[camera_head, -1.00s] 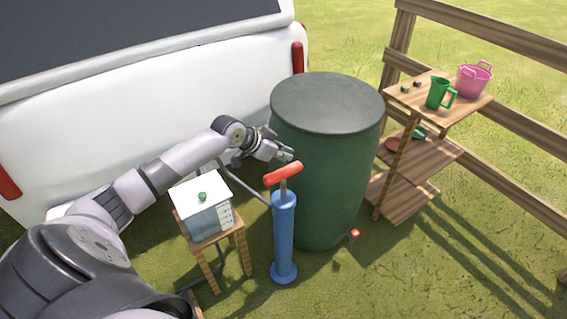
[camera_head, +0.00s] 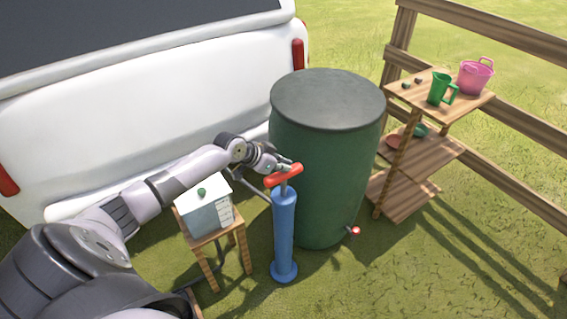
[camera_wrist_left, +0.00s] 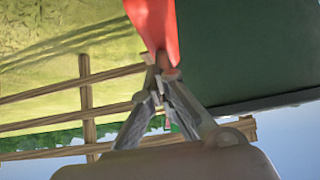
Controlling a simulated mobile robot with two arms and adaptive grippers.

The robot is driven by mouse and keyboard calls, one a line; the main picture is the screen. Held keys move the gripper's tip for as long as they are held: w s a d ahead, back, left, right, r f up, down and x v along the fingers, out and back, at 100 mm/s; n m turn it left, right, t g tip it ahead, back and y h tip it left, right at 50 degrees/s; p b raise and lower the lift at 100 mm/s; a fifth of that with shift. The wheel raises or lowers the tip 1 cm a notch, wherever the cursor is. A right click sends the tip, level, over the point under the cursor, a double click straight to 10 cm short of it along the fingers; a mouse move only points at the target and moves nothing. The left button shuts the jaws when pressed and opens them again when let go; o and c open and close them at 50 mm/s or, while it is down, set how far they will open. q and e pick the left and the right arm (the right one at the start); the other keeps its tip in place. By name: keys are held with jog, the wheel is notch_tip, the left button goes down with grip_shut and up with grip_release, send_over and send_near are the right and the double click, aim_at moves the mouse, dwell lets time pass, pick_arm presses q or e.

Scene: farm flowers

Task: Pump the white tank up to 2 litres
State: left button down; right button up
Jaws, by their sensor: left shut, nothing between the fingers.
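The white tank (camera_head: 208,213) stands on a small wooden stool, with a green cap on its lid and scale marks on its right side; I cannot read its level. The blue pump (camera_head: 284,235) stands upright on the grass to its right. Its red T-handle (camera_head: 277,180) sits just above the pump body. My left gripper (camera_head: 286,167) is shut and empty at the handle, its fingertips at or very near it. The wrist view shows the red handle (camera_wrist_left: 153,22) just beyond the fingertips (camera_wrist_left: 158,65); I cannot tell whether they touch. My right gripper is not in view.
A large green barrel (camera_head: 325,180) stands close behind the pump. A white vehicle (camera_head: 130,110) is behind my arm. A wooden shelf (camera_head: 425,155) with a green jug (camera_head: 439,88) and pink basket (camera_head: 475,77) stands at the right by a fence. Open grass lies in front.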

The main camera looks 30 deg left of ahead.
aim_at(286, 180)
pick_arm(q)
notch_tip(286, 180, down, 7)
jog(key=b, duration=0.3)
jog(key=shift+s, duration=0.1)
jog(key=shift+d+r, duration=0.1)
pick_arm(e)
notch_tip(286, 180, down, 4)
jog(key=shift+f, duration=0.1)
pick_arm(q)
jog(key=shift+r+p, duration=0.5)
jog(key=shift+p, duration=0.1)
notch_tip(286, 180, up, 4)
jog(key=p, duration=0.3)
jog(key=shift+p, duration=0.4)
jog(key=v, duration=0.9)
jog(key=shift+s, duration=0.2)
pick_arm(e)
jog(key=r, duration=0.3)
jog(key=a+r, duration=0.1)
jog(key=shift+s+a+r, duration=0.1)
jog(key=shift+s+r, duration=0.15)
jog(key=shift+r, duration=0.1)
pick_arm(q)
jog(key=shift+a+r, duration=0.1)
jog(key=shift+a, duration=0.15)
